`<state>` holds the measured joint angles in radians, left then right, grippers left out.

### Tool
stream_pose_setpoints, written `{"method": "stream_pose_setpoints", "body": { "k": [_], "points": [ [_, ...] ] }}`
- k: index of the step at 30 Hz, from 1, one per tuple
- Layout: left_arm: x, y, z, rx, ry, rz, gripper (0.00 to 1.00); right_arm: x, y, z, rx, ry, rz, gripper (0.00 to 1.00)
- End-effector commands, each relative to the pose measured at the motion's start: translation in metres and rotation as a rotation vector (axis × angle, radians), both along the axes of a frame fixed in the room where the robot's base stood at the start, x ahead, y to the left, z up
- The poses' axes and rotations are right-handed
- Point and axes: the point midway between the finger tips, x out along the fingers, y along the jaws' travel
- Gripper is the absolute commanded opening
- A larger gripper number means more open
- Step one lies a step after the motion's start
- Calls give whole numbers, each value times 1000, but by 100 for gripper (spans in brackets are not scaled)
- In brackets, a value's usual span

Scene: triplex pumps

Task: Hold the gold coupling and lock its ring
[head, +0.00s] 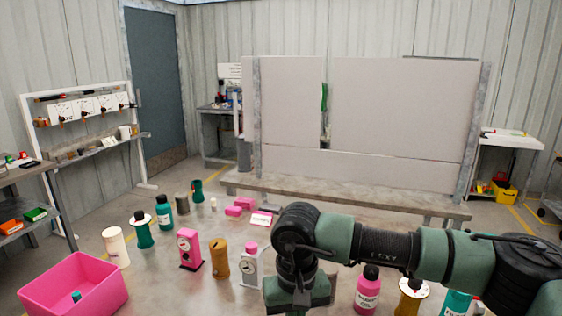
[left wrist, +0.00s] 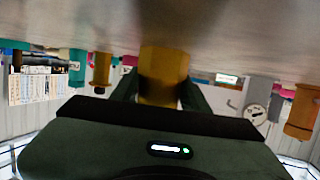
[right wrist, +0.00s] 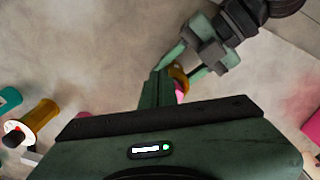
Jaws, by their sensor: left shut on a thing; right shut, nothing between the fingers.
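The gold coupling (left wrist: 162,72) stands between the two fingers of my left gripper (left wrist: 157,92) in the left wrist view, which looks upside down. That gripper is shut on it. In the right wrist view the coupling (right wrist: 178,76) is a small gold patch, partly hidden by green fingers. My right gripper (right wrist: 155,88) is shut and empty, its fingertips close to the coupling; I cannot tell whether they touch it. In the head view my right arm comes in from the right, and its gripper body (head: 298,288) covers the area around it. The coupling's ring is not clear in any view.
A pink bin (head: 75,285) stands at the left front. A pink gauge (head: 189,249), a gold canister (head: 220,259) and a white gauge (head: 250,266) stand left of my right gripper. A pink bottle (head: 367,290) stands to its right. A bench (head: 340,198) is behind.

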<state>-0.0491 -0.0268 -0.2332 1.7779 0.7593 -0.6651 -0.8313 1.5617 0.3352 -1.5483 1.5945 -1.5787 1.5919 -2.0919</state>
Motion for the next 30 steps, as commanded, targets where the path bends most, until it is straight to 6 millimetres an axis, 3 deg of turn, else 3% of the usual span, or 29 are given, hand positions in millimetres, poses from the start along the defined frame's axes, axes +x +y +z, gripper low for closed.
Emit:
{"method": "stream_pose_setpoints", "body": {
  "k": [7, 8, 10, 22, 30],
  "points": [
    [-1, 0, -2, 1, 5, -1, 0, 0, 0, 0, 0, 0, 0, 0],
    [-1, 0, -2, 1, 5, -1, 53, 0, 0, -1, 0, 0, 0, 0],
    [-1, 0, -2, 2, 4, -1, 71, 0, 0, -1, 0, 1, 0, 0],
    [-4, 4, 1, 2, 1, 1, 71, 0, 0, -1, 0, 1, 0, 0],
    [-40, 34, 14, 5, 1, 0, 71, 0, 0, -1, 0, 0, 0, 0]
  ]
}}
